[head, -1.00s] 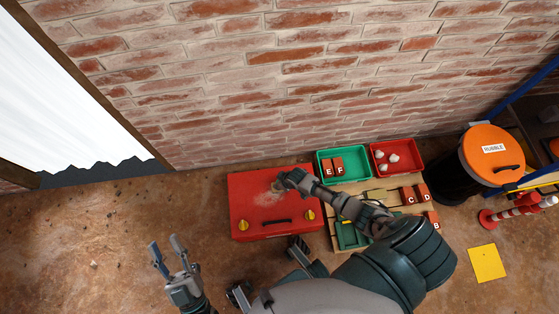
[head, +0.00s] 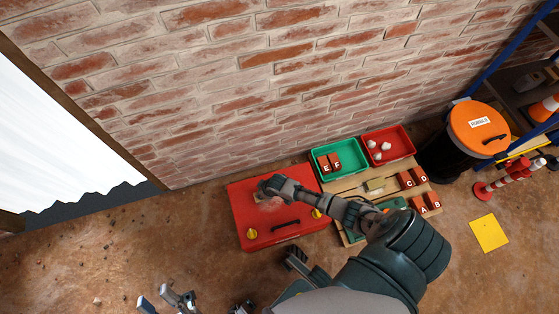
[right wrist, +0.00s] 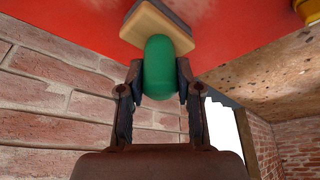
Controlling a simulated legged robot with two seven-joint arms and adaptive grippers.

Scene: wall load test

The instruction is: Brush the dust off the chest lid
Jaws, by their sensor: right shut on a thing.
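The red chest (head: 245,212) lies on the floor by the brick wall, with a black handle and two yellow latches on its near side. A faint pale dust patch (head: 272,205) shows on its lid, partly hidden by my right gripper (head: 268,187). In the right wrist view my right gripper (right wrist: 160,82) is shut on the green handle of a brush (right wrist: 160,58). The brush's cream block and dark underside face the red lid; I cannot tell whether they touch it. My left gripper (head: 163,298) is open and empty over the floor at the bottom left.
Right of the chest a wooden board (head: 384,175) carries lettered red blocks. A green tray (head: 339,171) with blocks E and F and a red tray (head: 403,147) with pale lumps stand behind. An orange-lidded rubble bin (head: 480,128) stands right. Floor at left is mostly clear.

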